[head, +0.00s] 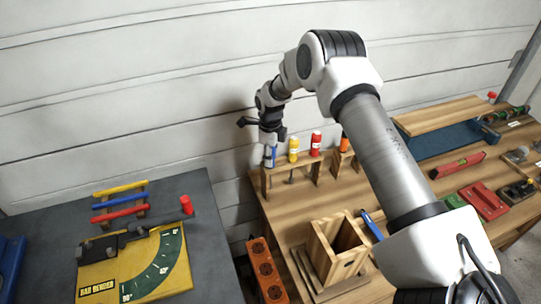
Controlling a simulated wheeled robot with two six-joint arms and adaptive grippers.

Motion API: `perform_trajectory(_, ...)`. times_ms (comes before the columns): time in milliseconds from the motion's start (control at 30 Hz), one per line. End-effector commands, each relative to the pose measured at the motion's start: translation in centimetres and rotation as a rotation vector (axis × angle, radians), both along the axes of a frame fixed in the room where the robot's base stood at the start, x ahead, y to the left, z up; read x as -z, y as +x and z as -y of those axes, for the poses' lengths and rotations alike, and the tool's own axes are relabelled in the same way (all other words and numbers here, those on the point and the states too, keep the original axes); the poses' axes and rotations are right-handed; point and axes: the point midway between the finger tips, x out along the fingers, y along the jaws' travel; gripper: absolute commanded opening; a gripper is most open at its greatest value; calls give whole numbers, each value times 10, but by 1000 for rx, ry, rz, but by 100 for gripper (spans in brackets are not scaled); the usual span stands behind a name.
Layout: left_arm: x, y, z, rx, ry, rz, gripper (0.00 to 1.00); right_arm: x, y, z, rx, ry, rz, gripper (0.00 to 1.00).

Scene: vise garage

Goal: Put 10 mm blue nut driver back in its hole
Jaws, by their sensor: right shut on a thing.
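The blue nut driver (270,156) is upright at the left end of a small wooden rack (302,166). My right gripper (270,139) is above it, shut on its top. The gripper covers the upper part of the driver. I cannot tell how deep its shaft sits in the rack's hole. A yellow driver (293,149), a red driver (316,144) and an orange driver (344,142) stand in a row to its right. My left gripper is not in view.
A wooden box (335,250) stands in front of the rack on the wooden bench. A blue-handled tool (371,225) lies beside it. To the left, a dark table (205,215) holds a yellow bender plate (100,285). A white panelled wall (120,110) is close behind.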

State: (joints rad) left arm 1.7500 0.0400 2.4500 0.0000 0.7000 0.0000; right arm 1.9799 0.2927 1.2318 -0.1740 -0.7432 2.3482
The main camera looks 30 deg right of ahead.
Motion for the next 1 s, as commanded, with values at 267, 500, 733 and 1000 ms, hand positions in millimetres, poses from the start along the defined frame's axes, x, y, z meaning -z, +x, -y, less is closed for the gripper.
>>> perform_trajectory(267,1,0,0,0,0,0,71,3,0,0,0,0,0,0)
perform_trajectory(500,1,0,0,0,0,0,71,3,0,0,0,0,0,56)
perform_trajectory(733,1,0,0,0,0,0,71,3,0,0,0,0,0,60)
perform_trajectory(1000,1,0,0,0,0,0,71,3,0,0,0,0,0,77)
